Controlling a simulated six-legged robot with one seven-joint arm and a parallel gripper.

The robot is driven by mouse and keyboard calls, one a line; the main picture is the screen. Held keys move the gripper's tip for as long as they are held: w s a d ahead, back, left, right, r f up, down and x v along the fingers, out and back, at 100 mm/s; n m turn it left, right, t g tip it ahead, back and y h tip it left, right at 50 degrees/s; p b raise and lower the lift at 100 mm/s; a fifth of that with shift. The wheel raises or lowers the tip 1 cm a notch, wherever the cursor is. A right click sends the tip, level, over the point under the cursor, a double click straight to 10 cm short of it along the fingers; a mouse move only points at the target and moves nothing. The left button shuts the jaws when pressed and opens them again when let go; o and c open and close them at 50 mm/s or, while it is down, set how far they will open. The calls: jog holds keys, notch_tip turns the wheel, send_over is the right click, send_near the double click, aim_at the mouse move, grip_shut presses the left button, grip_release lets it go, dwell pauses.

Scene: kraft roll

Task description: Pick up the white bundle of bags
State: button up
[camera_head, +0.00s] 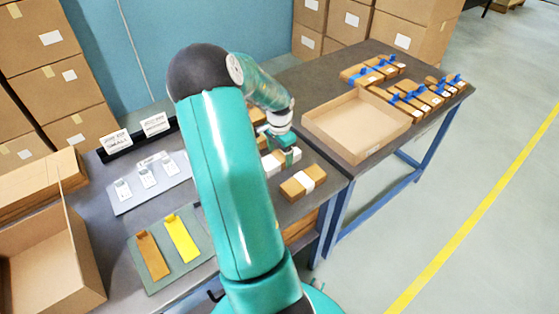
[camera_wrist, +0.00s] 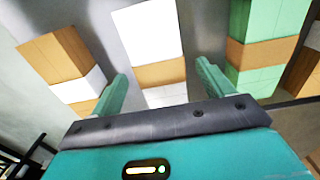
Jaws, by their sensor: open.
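The white bundle of bags (camera_wrist: 148,30) has a brown band and lies in the middle of the wrist view. It also shows in the head view (camera_head: 271,165), partly hidden under my gripper (camera_head: 287,152). In the wrist view my gripper (camera_wrist: 163,78) is open and empty, with one finger toward each side of the white bundle. Whether the fingers are level with the bundle or above it, I cannot tell. The bundle's near end is hidden by the gripper body.
A brown bundle with a white band (camera_wrist: 55,55) lies left of the white one, and a green bundle with a brown band (camera_wrist: 262,40) lies right. An open cardboard tray (camera_head: 355,125) stands on the table (camera_head: 330,75) at right. Blue-clipped brown bundles (camera_head: 405,100) lie beyond it.

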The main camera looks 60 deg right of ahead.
notch_tip(320, 180, down, 2)
jog(key=shift+f, duration=0.1)
jog(key=c, duration=1.1)
jog(key=shift+c, duration=0.2)
